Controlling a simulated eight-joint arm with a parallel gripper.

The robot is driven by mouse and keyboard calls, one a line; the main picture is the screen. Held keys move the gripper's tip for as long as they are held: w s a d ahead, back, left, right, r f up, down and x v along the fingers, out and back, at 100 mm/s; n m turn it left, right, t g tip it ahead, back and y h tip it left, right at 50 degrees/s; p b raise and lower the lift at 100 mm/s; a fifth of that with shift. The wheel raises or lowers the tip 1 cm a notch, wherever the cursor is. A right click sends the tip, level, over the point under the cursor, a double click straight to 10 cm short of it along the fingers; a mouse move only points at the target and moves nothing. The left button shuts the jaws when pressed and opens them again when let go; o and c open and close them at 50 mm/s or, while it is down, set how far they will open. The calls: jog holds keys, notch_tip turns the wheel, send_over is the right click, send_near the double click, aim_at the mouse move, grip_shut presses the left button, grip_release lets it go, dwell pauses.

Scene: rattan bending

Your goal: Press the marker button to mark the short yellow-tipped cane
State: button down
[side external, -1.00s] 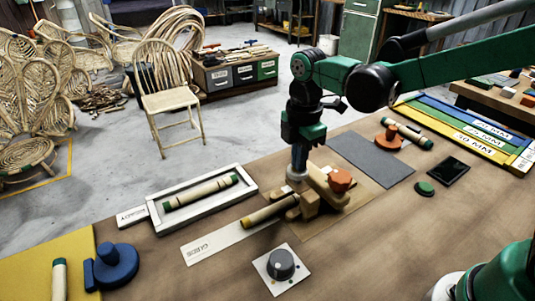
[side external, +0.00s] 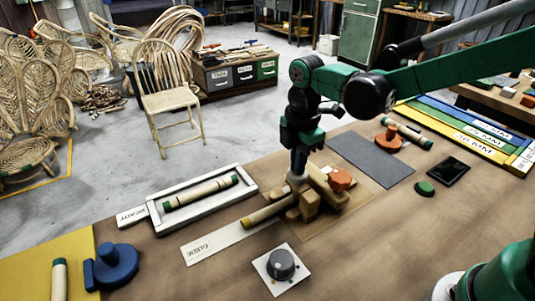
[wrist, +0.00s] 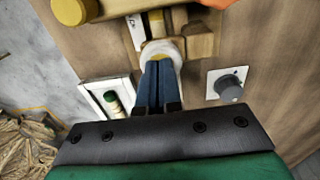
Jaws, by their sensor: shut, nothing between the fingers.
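The short yellow-tipped cane (side external: 266,213) lies in a wooden fixture (side external: 308,204), its yellow end pointing left over a white GUIDE strip. My gripper (side external: 297,172) is shut and empty, pointing down over the fixture. Its fingertips (wrist: 160,62) meet or nearly meet a pale round disc (wrist: 162,50) on the fixture; I cannot tell whether this is the marker button. A green round button (side external: 424,188) sits apart, to the right.
A white READY tray (side external: 153,222) holds a green-tipped cane (side external: 200,192) to the left. A grey knob (side external: 281,264) on a white plate is in front. An orange clamp knob (side external: 340,180) stands close right of my gripper. A dark tablet (side external: 449,172) lies further right.

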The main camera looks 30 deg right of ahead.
notch_tip(320, 180, up, 13)
jog(key=shift+r, duration=0.2)
jog(key=shift+s, duration=0.1)
dwell(0.6)
jog(key=s+d+f+m+t, duration=0.6)
jog(key=s+f+m+t, duration=0.1)
jog(key=m, duration=1.1)
jog(key=shift+s+f, duration=0.4)
jog(key=shift+s, duration=0.15)
